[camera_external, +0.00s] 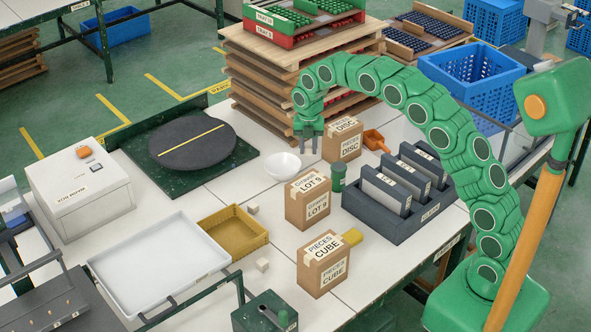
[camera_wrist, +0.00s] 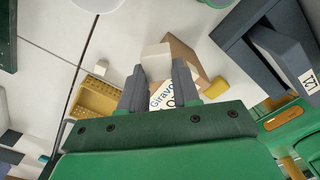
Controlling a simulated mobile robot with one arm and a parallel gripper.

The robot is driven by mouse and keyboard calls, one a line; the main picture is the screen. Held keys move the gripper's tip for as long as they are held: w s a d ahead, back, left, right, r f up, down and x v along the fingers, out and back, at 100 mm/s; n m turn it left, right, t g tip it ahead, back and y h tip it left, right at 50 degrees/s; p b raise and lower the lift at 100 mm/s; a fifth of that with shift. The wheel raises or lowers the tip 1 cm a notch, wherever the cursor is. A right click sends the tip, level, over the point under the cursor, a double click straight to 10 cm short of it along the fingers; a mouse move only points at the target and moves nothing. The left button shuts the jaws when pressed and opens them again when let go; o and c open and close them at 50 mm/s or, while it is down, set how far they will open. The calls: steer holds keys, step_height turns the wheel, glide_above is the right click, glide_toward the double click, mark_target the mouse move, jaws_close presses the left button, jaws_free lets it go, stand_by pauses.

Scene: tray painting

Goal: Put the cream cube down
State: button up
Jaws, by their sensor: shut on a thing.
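My gripper (camera_external: 308,146) points down above the white table, between the white bowl (camera_external: 283,166) and the PIECES DISC box (camera_external: 342,139). In the wrist view my gripper (camera_wrist: 158,78) is shut on a cream cube (camera_wrist: 157,58), which sits between the two grey fingers. The held cube is too small to make out in the external view. Two other small cream cubes lie on the table, one beside the yellow tray (camera_external: 253,209) and one in front of it (camera_external: 263,265). A pale cube also shows beside the yellow tray in the wrist view (camera_wrist: 101,68).
The LOT 9 box (camera_external: 307,203), CUBE box (camera_external: 322,265), green cup (camera_external: 338,178) and dark slotted rack (camera_external: 385,218) crowd the right. The yellow tray (camera_external: 238,222), white tray (camera_external: 160,295) and dark round disc (camera_external: 193,146) are left. Bare table lies around the bowl.

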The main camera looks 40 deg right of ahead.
steer(key=shift+w+d+f, duration=0.1)
steer(key=shift+w+d, duration=0.1)
steer(key=shift+d, duration=0.95)
step_height(320, 180, down, 5)
glide_toward(283, 168)
steer(key=shift+s+a+f, duration=0.65)
steer(key=shift+s+a, duration=0.15)
steer(key=shift+s, duration=0.2)
steer(key=shift+s+a+f, duration=0.65)
steer(key=shift+s+a, duration=0.15)
steer(key=shift+s, duration=0.15)
steer(key=shift+w+f, duration=0.15)
steer(key=shift+f, duration=0.1)
steer(key=shift+f, duration=1.65)
steer(key=shift+f, duration=0.15)
steer(key=o, duration=0.7)
steer(key=shift+o, duration=0.2)
